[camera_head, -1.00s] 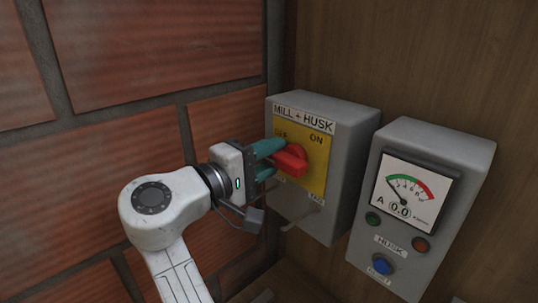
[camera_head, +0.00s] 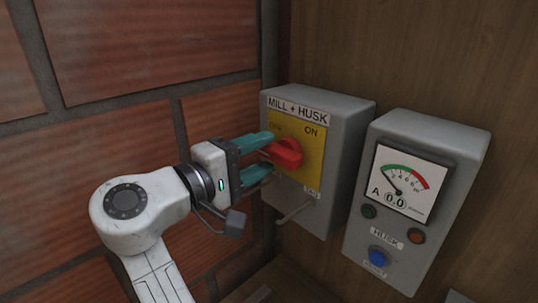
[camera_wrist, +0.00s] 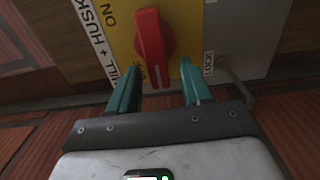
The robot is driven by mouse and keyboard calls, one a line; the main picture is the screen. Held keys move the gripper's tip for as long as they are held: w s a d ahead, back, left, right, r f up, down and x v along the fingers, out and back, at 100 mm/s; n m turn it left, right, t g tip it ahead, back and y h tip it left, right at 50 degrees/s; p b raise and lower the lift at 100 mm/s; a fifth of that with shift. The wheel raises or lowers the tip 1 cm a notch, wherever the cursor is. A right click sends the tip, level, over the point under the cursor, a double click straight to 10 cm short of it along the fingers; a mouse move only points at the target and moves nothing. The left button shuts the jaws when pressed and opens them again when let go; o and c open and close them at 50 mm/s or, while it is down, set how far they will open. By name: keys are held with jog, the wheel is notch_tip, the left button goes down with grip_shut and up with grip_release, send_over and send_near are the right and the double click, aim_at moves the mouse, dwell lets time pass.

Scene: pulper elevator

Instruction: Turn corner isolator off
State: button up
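The corner isolator is a grey box (camera_head: 345,150) labelled MILL + HUSK, with a yellow plate (camera_head: 312,160) and a red rotary handle (camera_head: 284,153). ON shows at the plate's upper right; the OFF label at upper left is partly hidden. The handle lies roughly horizontal, towards the plate's left side. In the wrist view the handle (camera_wrist: 152,38) has a pale mark on its end nearest my gripper. My gripper (camera_head: 268,156) is open at the plate's left, its teal fingers spread on either side of that end. Its fingertips (camera_wrist: 160,82) appear apart from the handle.
A grey HUSK meter box (camera_head: 440,170) stands to the right, with a dial reading 0.0, a blue button (camera_head: 380,257) and small green and orange round fittings. A brick wall (camera_head: 150,50) rises close on the left. A cable (camera_head: 295,212) hangs below the isolator.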

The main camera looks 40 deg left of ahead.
jog(key=s+b, duration=0.2)
jog(key=s, duration=0.6)
jog(key=shift+a, duration=0.3)
jog(key=shift+f, duration=0.1)
